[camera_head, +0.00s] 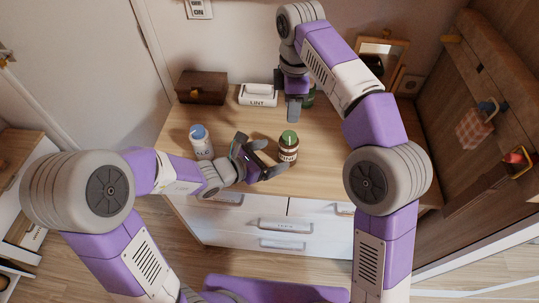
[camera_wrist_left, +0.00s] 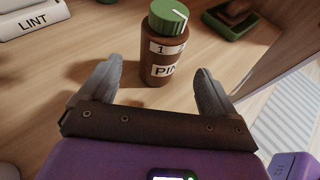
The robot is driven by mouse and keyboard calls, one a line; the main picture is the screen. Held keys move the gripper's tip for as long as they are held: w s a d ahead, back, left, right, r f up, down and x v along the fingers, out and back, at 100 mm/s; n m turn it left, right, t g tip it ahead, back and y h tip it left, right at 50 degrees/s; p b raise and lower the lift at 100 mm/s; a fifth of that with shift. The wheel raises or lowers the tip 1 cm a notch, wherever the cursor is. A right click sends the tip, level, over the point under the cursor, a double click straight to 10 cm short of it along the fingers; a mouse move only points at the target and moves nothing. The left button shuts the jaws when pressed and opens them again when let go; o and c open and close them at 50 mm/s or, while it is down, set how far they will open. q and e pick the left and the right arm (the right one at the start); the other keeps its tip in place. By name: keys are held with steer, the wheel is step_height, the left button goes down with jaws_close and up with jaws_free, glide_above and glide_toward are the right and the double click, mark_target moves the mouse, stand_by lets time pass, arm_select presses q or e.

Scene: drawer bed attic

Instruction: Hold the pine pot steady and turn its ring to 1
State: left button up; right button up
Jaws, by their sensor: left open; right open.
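The pine pot (camera_head: 288,150) is a brown jar with a green ridged top, standing upright on the wooden dresser top. In the left wrist view the pot (camera_wrist_left: 160,70) shows a label reading "PIN", a band with "1", and a white line on its green top (camera_wrist_left: 169,14). My left gripper (camera_head: 267,160) is open, its two fingers (camera_wrist_left: 158,75) pointing at the pot from either side. The pot stands at the fingertips, not gripped. My right gripper (camera_head: 294,104) is open, pointing down near the dresser's back, behind the pot and apart from it.
A white and blue bottle (camera_head: 202,145) stands left of my left gripper. A brown box (camera_head: 202,88) and a white LINT box (camera_head: 258,95) stand at the back. A green object (camera_head: 309,98) is partly hidden by my right gripper. Drawers (camera_head: 285,226) are below.

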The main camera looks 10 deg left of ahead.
mark_target(288, 150)
arm_select(q)
steer(key=shift+x, duration=3.75)
steer(key=shift+f, duration=0.1)
